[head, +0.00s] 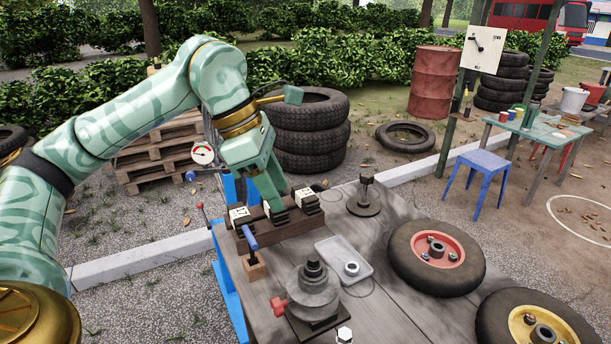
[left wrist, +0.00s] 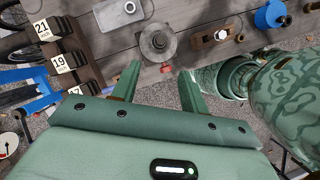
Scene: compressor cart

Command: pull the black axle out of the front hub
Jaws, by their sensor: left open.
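The front hub (head: 316,291) is a round grey body on a dark base with a red handle at its side, near the bench's front. The black axle (head: 313,265) stands upright in its centre and pokes out of the top. In the left wrist view the hub (left wrist: 166,52) lies beyond the fingertips, with the axle end (left wrist: 158,40) seen end-on. My left gripper (head: 274,205) is open and empty, above the dark block rack, behind and left of the hub. Its two fingers (left wrist: 158,82) show wide apart. My right gripper is not seen.
The rack (head: 285,224) holds numbered blocks. A blue-handled tool (head: 249,237) stands in front of it. A metal tray (head: 344,258) holding a nut, a dark stand (head: 364,208), a red-hubbed wheel (head: 437,257) and a yellow-hubbed wheel (head: 535,318) crowd the bench (head: 405,322).

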